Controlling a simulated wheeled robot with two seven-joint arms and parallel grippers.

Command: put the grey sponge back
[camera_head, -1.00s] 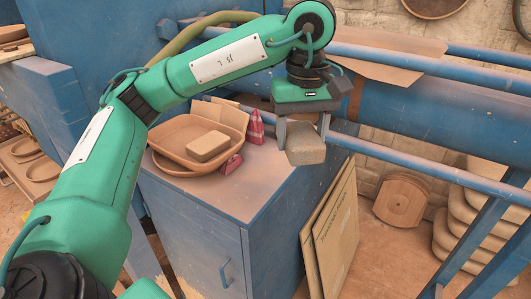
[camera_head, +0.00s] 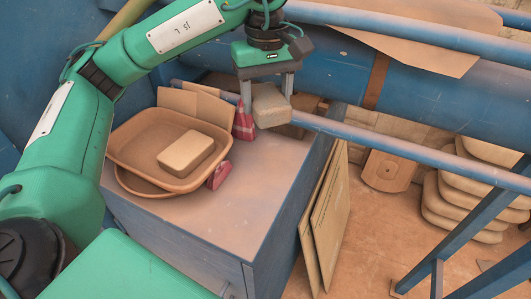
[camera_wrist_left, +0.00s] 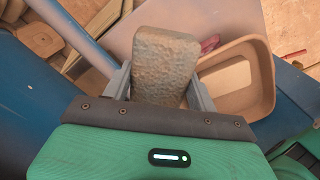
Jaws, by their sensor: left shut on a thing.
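The grey sponge (camera_head: 270,106) is a dusty brownish-grey block. My left gripper (camera_head: 267,95) is shut on it and holds it above the right back part of the blue cabinet top, near the blue rail. In the left wrist view the sponge (camera_wrist_left: 164,66) sits between the two fingers (camera_wrist_left: 160,88). A tan tray (camera_head: 125,155) lies on the cabinet to the left of the sponge, with a pale beige block (camera_head: 186,153) inside it. The tray (camera_wrist_left: 262,100) also shows at the right of the left wrist view. My right gripper is not in view.
The cabinet top (camera_head: 235,215) is bare at the front and right. A red patterned cloth or glove (camera_head: 243,125) lies between tray and sponge, with another red piece (camera_head: 220,175) by the tray. A blue rail (camera_head: 400,152) runs behind. Cardboard sheets (camera_head: 325,215) lean at the cabinet's right side.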

